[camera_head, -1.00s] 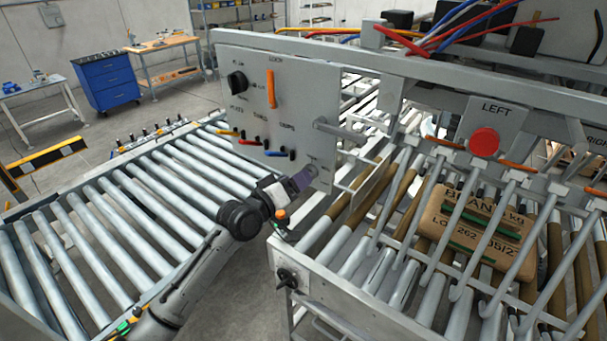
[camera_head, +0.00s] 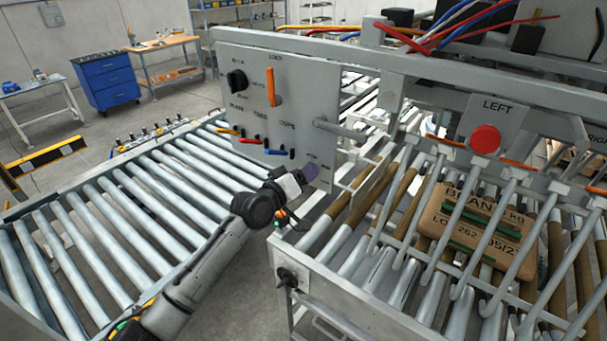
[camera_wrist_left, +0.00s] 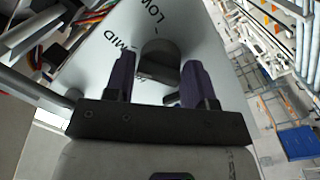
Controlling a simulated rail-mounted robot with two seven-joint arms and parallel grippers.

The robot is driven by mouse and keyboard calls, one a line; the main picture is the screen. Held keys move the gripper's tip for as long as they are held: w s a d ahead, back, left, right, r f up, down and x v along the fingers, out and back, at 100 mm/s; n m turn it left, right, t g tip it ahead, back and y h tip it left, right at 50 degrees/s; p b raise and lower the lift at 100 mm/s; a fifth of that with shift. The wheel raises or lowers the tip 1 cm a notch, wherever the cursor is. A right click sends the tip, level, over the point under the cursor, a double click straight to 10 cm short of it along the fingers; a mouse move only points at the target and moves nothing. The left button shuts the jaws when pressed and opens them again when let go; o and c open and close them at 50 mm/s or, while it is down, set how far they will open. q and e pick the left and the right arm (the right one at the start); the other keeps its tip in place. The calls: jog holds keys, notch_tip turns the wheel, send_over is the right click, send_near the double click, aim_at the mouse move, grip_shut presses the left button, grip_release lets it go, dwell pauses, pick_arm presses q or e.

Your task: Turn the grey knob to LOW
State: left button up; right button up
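The grey knob (camera_wrist_left: 160,60) shows in the left wrist view on the grey panel (camera_wrist_left: 205,50), with the printed words LOW and MID beside it. My left gripper (camera_wrist_left: 157,82) is open, one purple finger on each side of the knob. A gap shows between the left finger and the knob; the right finger is close to it, and I cannot tell whether it touches. In the head view my left gripper (camera_head: 309,173) is at the lower right corner of the control panel (camera_head: 312,95) and hides the knob. My right gripper is not in view.
A black knob (camera_head: 237,81), an orange handle (camera_head: 271,87) and several small coloured levers (camera_head: 275,152) sit elsewhere on the panel. A red button (camera_head: 485,140) is under LEFT. A brown bag (camera_head: 435,215) lies on the right rollers. A roller conveyor (camera_head: 95,230) lies left.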

pick_arm(q)
jog(key=c, duration=0.5)
jog(key=m+b, duration=0.2)
jog(key=b, duration=0.1)
jog(key=shift+f+m, duration=0.25)
jog(key=shift+m, duration=0.05)
jog(key=m+b, duration=0.1)
jog(key=m, duration=0.1)
jog(key=shift+r+m+y+b, duration=0.1)
jog(key=shift+m+y+b, duration=0.2)
jog(key=shift+m+b, duration=0.1)
jog(key=m, duration=0.3)
jog(key=shift+r, duration=0.15)
jog(key=shift+m+y, duration=0.4)
jog(key=shift+m, duration=1)
jog(key=o, duration=0.8)
jog(key=shift+r, duration=0.1)
jog(key=shift+o, duration=0.4)
jog(key=shift+s, duration=0.1)
